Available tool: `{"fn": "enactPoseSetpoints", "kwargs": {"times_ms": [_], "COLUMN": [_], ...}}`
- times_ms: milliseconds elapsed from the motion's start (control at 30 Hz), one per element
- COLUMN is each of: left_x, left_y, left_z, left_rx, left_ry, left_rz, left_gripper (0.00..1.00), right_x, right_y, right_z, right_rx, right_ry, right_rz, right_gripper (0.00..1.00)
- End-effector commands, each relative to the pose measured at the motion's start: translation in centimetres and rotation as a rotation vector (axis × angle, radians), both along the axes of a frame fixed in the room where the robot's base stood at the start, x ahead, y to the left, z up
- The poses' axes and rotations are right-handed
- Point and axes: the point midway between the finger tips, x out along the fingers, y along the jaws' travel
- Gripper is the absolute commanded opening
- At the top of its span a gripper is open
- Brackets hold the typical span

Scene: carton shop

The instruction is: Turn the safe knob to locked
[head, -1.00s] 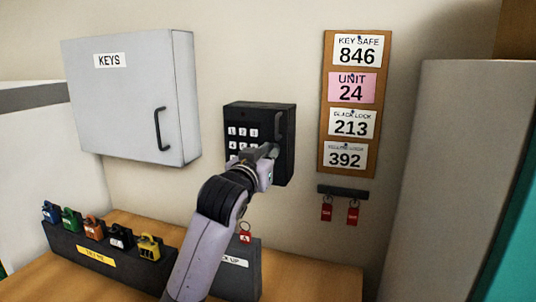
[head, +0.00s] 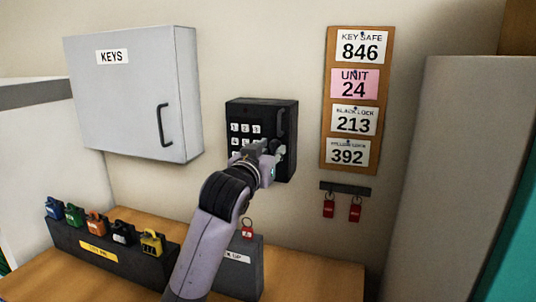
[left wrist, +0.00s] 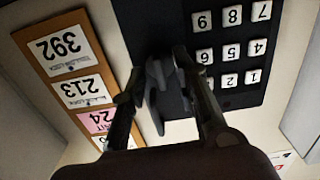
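The black key safe (head: 263,107) is on the wall with white keypad buttons and a dark upright handle (head: 281,122) on its right side. My left gripper (head: 266,153) is right at the safe's lower front. In the left wrist view, upside down, my left gripper (left wrist: 158,75) has its fingers apart, on either side of a grey knob-like part (left wrist: 157,72). I see gaps beside it and cannot tell whether either finger touches. The knob's marking is not readable. My right gripper is not in view.
A grey KEYS cabinet (head: 130,100) hangs left. A number board (head: 326,100) and red tags on a rail (head: 345,190) are right of the safe. Several coloured padlocks stand on a dark rack (head: 85,255) on the wooden counter (head: 315,275). A tall grey cabinet (head: 440,160) stands right.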

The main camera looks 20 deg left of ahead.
Motion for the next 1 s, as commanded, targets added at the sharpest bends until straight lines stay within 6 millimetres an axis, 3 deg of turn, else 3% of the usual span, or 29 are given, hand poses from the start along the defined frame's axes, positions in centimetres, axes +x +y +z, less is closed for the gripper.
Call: {"fn": "enactPoseSetpoints", "kwargs": {"times_ms": [167,633,800,1000], "left_x": [-1.6,-10.4,-11.7,-11.9], "left_y": [0.1,0.3,0.4,0.4], "left_z": [0.0,0.0,0.0,-0.1], "left_rx": [0.000,0.000,0.000,0.000], "left_ry": [-0.002,-0.002,0.000,0.001], "left_rz": [0.000,-0.001,0.000,0.000], "left_gripper": [0.28,0.28,0.28,0.28], "right_x": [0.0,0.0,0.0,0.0], "right_y": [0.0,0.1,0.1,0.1], "right_z": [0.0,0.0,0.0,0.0], "right_rx": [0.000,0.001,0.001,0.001], "right_ry": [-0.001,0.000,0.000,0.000], "right_rz": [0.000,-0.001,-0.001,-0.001], "right_gripper": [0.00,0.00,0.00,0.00]}}
